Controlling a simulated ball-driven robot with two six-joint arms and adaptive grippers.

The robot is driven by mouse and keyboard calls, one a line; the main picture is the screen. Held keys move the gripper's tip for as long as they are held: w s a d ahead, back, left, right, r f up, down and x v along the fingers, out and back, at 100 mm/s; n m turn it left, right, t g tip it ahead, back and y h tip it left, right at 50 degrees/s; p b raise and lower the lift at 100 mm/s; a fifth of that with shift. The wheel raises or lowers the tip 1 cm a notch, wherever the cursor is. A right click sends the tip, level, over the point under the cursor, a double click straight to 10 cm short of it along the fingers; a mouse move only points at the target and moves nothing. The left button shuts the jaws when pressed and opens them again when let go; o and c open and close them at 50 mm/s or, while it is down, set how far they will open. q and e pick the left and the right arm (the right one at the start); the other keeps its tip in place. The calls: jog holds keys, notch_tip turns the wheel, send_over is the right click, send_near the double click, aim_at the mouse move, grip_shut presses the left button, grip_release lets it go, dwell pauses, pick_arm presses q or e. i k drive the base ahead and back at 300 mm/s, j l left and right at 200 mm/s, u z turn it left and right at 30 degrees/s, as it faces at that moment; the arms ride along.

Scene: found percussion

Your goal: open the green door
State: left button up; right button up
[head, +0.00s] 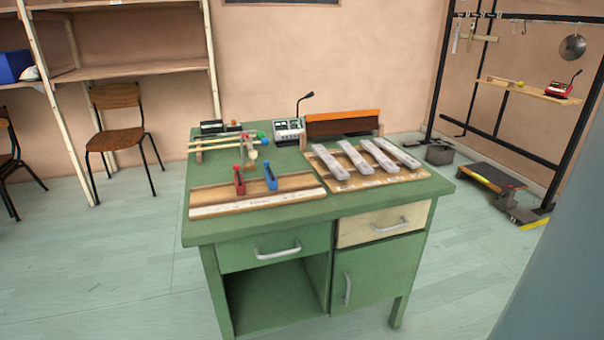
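The green door (376,280) is at the lower right of the green desk (300,225), under a cream drawer (383,226). It looks shut, its face flush with the desk front. A pale vertical handle (347,289) sits near its left edge. Left of it is an open compartment (275,297) below a green drawer (274,247). Neither of my grippers is in the head view.
The desktop holds metal bars on a wooden board (366,181), a wooden block with red and blue clips (257,196), mallets and a small device (289,131). A chair (119,125) stands behind left. A black rack stands right.

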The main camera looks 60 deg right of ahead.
aim_at(367, 274)
jog(key=z, duration=0.45)
jog(key=l+z, duration=0.1)
jog(key=z, duration=1.75)
jog(key=i+l, duration=0.05)
